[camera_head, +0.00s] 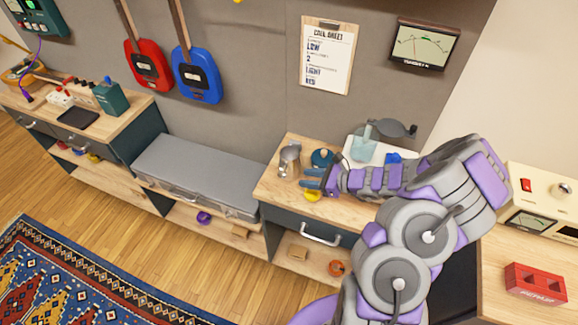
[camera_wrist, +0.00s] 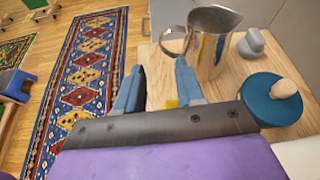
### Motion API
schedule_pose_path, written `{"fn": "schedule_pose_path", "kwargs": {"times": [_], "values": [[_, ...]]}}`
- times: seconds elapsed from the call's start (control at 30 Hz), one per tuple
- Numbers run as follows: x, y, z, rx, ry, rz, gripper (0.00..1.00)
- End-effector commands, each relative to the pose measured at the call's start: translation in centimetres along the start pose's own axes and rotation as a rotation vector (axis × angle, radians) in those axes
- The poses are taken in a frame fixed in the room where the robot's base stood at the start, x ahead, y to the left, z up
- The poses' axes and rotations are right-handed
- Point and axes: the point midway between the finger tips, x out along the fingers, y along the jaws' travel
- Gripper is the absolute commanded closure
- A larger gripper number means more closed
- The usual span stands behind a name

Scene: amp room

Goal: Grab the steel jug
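The steel jug (camera_head: 289,160) stands upright on the wooden top of the right-hand cabinet in the head view. In the wrist view the jug (camera_wrist: 212,42) is shiny, with its round handle on the left side. My gripper (camera_head: 313,178) is just in front of the jug, to its lower right in the head view. In the wrist view my gripper (camera_wrist: 160,85) has its two blue fingers spread apart with nothing between them. The jug lies beyond the right finger, whose tip reaches near its lower left side.
A teal round lidded thing (camera_wrist: 272,98) with a wooden knob stands right of my gripper. A grey knobbed object (camera_wrist: 251,43) is beside the jug. A yellow item (camera_head: 312,196) lies at the cabinet's front edge.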

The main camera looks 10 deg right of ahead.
Motion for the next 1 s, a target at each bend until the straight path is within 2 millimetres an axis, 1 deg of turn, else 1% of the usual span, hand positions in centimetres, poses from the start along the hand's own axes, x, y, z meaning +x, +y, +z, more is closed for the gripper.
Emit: {"fn": "schedule_pose_path", "kwargs": {"times": [0.03,0.1,0.3,0.57,0.8,0.9,1.0], "values": [[1.1,0.1,-0.2,-0.001,-0.001,0.003,0.62],[2.2,0.0,-0.2,0.000,-0.002,0.003,0.62],[5.1,-0.1,-0.1,-0.002,-0.003,0.001,0.62],[6.6,-0.1,-0.1,-0.001,-0.003,0.000,0.62],[10.0,-0.2,-0.7,-0.002,-0.002,0.003,0.62],[11.0,-0.1,-0.6,-0.002,-0.003,0.002,0.62],[11.3,-0.2,-0.5,-0.001,-0.003,0.000,0.62]]}}
